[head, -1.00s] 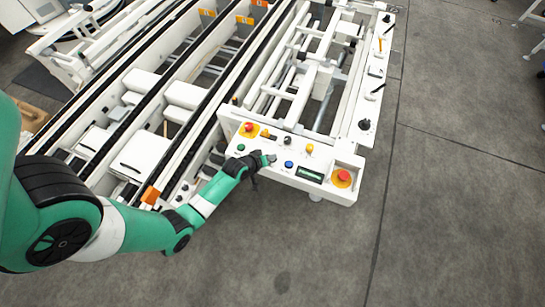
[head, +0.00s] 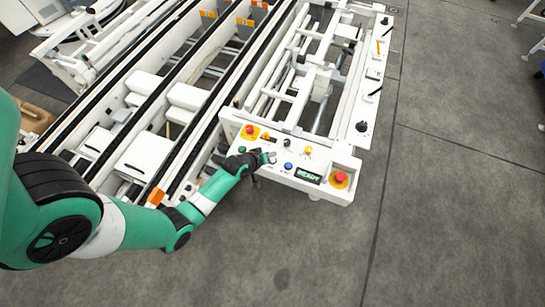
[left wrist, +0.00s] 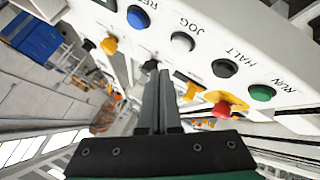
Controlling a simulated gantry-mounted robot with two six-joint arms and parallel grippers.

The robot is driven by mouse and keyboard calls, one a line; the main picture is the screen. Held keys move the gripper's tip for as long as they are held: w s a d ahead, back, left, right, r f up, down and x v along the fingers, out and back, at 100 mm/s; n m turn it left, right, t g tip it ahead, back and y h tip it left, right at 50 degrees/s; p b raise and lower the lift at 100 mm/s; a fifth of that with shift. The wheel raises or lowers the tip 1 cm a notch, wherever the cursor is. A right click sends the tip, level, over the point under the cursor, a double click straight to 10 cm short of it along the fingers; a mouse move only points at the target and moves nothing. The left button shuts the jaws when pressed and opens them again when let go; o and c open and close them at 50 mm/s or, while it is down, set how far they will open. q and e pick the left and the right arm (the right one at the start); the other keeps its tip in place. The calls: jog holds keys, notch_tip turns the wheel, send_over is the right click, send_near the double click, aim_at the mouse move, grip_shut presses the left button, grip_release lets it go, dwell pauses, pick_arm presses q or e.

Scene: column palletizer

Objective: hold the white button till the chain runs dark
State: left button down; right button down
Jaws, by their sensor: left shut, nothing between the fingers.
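The control panel (head: 280,172) stands at the front end of the conveyor. In the left wrist view its row of buttons shows close up. The pale, whitish button (left wrist: 182,41) is marked JOG, between a blue button (left wrist: 138,17) and a black one marked HALT (left wrist: 224,68). My left gripper (head: 268,157) is shut and empty, its fingertips at the panel's button row by the white button. In the left wrist view the shut fingers (left wrist: 158,74) point towards the panel. Whether they touch the button I cannot tell. My right gripper is out of view.
A red mushroom button (head: 341,177) sits at the panel's right end, another (head: 250,129) at its upper left. A small display (head: 308,175) shows bright green characters, too small to read. Conveyor chain rails (head: 150,110) run behind.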

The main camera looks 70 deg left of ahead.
pick_arm(q)
jog(key=shift+r+p, duration=1.1)
jog(key=shift+r, duration=0.4)
jog(key=shift+f, duration=0.1)
